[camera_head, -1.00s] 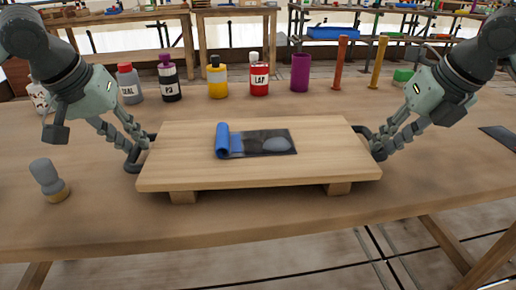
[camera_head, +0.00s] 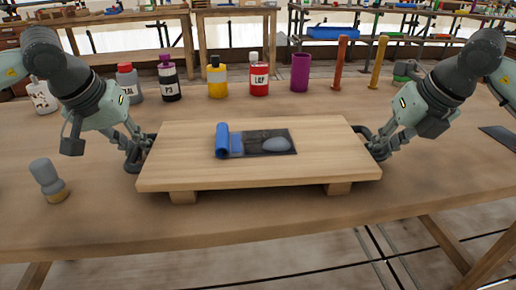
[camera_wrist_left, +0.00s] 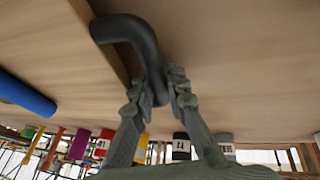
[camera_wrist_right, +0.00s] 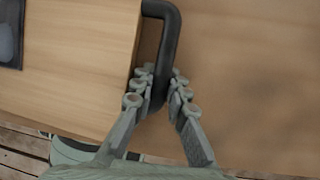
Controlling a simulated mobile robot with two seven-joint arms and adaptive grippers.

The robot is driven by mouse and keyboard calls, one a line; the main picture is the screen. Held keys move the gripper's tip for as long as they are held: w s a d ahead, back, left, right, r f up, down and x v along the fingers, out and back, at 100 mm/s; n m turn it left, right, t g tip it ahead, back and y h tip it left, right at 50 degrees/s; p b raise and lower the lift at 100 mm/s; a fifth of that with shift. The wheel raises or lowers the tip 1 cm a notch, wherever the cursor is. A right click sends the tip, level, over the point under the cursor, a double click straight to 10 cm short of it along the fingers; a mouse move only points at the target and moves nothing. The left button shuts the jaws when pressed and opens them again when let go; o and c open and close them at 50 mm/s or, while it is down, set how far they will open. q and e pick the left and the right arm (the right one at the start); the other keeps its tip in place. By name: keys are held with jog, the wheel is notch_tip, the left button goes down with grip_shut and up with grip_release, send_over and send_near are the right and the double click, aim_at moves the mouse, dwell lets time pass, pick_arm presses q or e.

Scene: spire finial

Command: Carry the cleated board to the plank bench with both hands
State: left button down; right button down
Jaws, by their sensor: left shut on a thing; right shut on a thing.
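The cleated board (camera_head: 320,150) is a pale wooden slab on two cleats, standing level on a workbench in the head view. A blue roll (camera_head: 222,141) and a dark sheet (camera_head: 275,136) with a grey oval piece lie on it. My left gripper (camera_head: 141,158) is shut on the black handle at the board's left end; the handle (camera_wrist_left: 130,32) shows between its fingers in the left wrist view. My right gripper (camera_head: 376,143) is shut on the right-end handle, and that handle (camera_wrist_right: 170,40) shows in the right wrist view. I cannot tell which table is the plank bench.
Behind the board stand several bottles, including a red one (camera_head: 259,76) and a yellow one (camera_head: 217,78), a purple cup (camera_head: 300,72) and two upright rods. A grey-capped brush-like object (camera_head: 48,180) stands at front left. Other tables stand behind.

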pick_arm(q)
jog(key=shift+r, duration=0.15)
pick_arm(e)
jog(key=shift+r, duration=0.15)
